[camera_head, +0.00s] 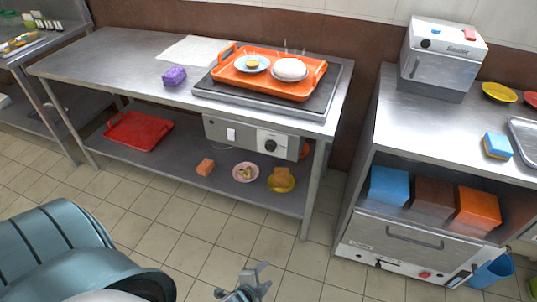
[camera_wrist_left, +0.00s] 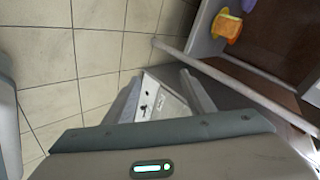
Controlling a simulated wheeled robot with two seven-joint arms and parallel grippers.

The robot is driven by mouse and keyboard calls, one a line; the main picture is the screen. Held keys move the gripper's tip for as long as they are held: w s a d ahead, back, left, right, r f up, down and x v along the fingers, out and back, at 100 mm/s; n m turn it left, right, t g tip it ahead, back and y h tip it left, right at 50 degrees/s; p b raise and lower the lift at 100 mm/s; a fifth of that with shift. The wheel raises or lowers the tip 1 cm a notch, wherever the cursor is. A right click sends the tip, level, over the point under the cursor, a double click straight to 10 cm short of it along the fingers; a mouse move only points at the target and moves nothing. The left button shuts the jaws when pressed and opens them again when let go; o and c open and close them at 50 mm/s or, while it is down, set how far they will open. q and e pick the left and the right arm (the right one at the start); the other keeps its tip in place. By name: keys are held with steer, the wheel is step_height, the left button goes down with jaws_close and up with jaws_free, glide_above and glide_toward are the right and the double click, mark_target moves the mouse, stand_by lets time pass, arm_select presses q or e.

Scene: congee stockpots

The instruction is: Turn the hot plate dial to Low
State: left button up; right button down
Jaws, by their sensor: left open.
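The hot plate (camera_head: 325,98) is a dark slab on the steel table, with an orange tray (camera_head: 292,88) on it. Its control box (camera_head: 222,130) hangs below the table's front edge. The black dial (camera_head: 270,146) sits on a white panel at the box's right part; its setting is too small to read. My left gripper (camera_head: 256,278) is open and empty at the bottom of the head view, in front of and below the dial, well apart from it. In the left wrist view its open fingers (camera_wrist_left: 160,92) show; the dial is not recognisable there. My right gripper is not in view.
The table's front right leg (camera_head: 312,195) stands near. A steel cabinet (camera_head: 352,190) is at the right. The tiled floor between is clear.

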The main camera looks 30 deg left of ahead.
arm_select(q)
steer(key=w+a+r+m+t+y+b, duration=0.1)
steer(key=w+a+r+m+t, duration=0.1)
steer(key=r+m, duration=0.4)
steer(key=w+a+r+m+t+y, duration=0.2)
steer(key=w+a+r+m, duration=0.3)
steer(key=r, duration=0.8)
steer(key=w+a+r+m+t+y+b, duration=0.1)
steer(key=w+a+r+m+t, duration=0.2)
steer(key=r+m, duration=0.5)
steer(key=shift+w+a+r+t+b, duration=0.35)
steer(key=shift+w+a+r, duration=0.3)
steer(key=shift+a, duration=0.25)
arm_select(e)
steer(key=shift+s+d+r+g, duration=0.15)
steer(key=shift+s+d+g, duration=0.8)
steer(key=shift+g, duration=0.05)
arm_select(q)
steer(key=shift+w, duration=0.1)
steer(key=p, duration=0.1)
glide_toward(270, 148)
steer(key=x, duration=0.7)
steer(key=shift+f, duration=0.1)
steer(key=shift+w+a, duration=0.1)
steer(key=shift+w, duration=0.45)
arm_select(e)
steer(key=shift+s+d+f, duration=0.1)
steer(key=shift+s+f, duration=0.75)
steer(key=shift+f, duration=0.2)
